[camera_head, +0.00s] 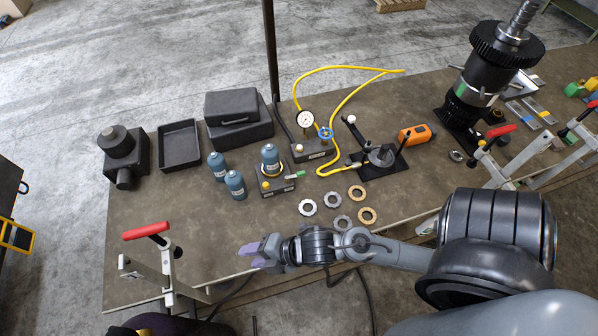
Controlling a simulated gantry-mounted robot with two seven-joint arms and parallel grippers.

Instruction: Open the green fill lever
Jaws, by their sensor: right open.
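The green fill lever (294,175) is a small handle on the right side of a dark block (277,185). The block carries a blue-grey bottle (270,157) with a yellow ring under it. My right gripper (250,254), with purple fingers, is at the table's front edge, below and left of the block. It is open, holds nothing that I can see, and is apart from the lever.
Two loose bottles (236,185) stand left of the block. Several rings (342,222) lie to its right. A gauge stand (312,146) with a yellow hose is behind it. A red-handled clamp (146,231) stands at the front left edge. Bare table lies between gripper and block.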

